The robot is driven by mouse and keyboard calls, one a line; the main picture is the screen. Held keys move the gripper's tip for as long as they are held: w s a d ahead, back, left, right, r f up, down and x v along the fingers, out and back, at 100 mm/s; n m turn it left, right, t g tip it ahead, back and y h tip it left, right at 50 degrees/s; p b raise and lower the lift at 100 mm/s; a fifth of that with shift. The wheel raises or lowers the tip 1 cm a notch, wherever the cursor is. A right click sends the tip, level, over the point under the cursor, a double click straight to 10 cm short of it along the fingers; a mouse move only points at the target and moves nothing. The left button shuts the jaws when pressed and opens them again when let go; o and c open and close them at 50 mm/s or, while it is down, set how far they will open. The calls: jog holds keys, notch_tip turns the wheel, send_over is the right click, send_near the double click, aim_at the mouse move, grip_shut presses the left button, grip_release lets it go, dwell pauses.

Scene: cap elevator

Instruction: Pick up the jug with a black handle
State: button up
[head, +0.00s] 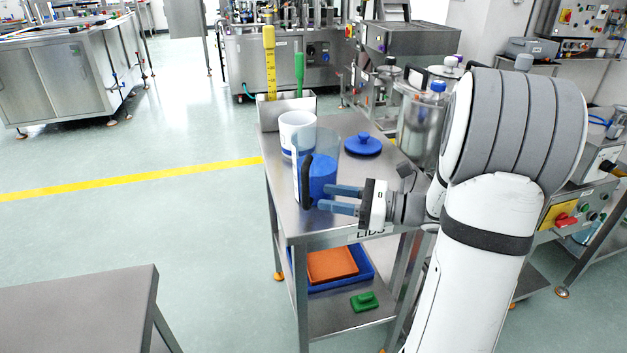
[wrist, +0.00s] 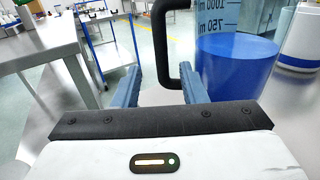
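The jug (head: 321,172) is clear, holds blue liquid and stands upright on the steel cart. Its black handle (head: 306,182) faces left and toward the front. My gripper (head: 323,197) is level beside the jug, with its two blue-grey fingers apart and their tips close to the handle. In the wrist view the jug (wrist: 236,60) fills the upper right. I cannot tell whether a finger touches the jug or handle.
On the cart top (head: 285,205) stand a white container (head: 297,122) behind the jug, a blue lid (head: 363,145) to the right, and a steel bin (head: 286,110) at the back. A steel table (head: 80,305) is at front left. Floor left of the cart is clear.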

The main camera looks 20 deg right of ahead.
aim_at(305, 205)
jog(key=x, duration=0.3)
jog(key=b+x, duration=0.1)
jog(key=x, duration=0.2)
jog(key=shift+w+a+f, duration=0.2)
grip_shut()
dwell(1.2)
